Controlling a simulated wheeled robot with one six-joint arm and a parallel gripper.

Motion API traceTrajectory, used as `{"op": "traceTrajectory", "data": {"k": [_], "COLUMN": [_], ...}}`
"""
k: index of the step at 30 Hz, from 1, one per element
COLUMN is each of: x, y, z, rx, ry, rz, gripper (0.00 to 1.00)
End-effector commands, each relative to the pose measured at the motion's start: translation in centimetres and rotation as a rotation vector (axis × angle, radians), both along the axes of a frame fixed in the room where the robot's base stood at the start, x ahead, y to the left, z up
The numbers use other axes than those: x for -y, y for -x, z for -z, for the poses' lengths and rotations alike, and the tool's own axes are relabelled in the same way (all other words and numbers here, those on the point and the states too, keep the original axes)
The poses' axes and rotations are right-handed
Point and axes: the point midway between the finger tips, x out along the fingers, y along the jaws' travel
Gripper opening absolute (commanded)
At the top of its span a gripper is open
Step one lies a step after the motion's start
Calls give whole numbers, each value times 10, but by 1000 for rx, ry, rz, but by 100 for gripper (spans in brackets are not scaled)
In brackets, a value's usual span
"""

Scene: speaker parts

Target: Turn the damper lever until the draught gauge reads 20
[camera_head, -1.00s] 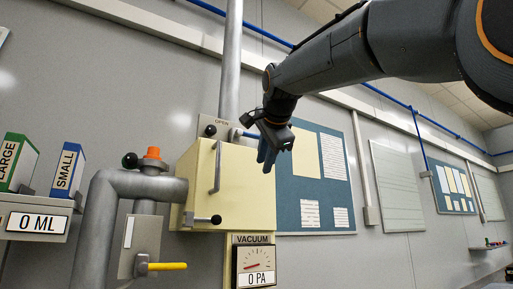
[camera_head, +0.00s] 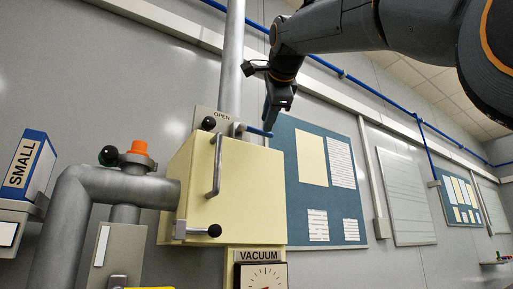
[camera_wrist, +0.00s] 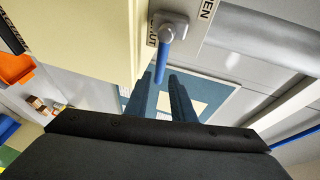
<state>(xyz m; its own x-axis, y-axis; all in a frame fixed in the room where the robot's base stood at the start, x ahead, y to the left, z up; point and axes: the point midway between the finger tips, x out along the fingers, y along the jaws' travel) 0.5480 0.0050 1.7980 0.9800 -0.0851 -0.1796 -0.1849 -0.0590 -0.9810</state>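The blue damper lever (camera_head: 257,132) sticks out to the right from a pivot on a plate marked OPEN, above the cream box. It also shows in the wrist view (camera_wrist: 162,60), pointing down from its pivot. My gripper (camera_head: 269,120) is pointed down beside the lever's free end. In the wrist view my gripper's two blue fingers (camera_wrist: 161,76) stand apart, with the lever's tip seen in line with the gap; I cannot tell whether they touch it. The vacuum gauge (camera_head: 262,275) is cut off at the bottom edge, so its reading is hidden.
The cream box (camera_head: 240,190) has a door handle (camera_head: 215,166) and black-knobbed latch (camera_head: 205,231). A grey pipe (camera_head: 75,200) with an orange cap (camera_head: 138,148) stands left. A blue notice board (camera_head: 292,190) hangs on the wall behind. Open space lies right of the box.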

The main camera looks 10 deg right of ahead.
Motion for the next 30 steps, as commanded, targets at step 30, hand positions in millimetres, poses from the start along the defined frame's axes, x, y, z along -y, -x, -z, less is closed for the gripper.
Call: {"op": "traceTrajectory", "data": {"k": [30], "x": [9], "y": [-109], "z": [21], "rx": [0], "ry": [2], "rz": [-1], "gripper": [22]}}
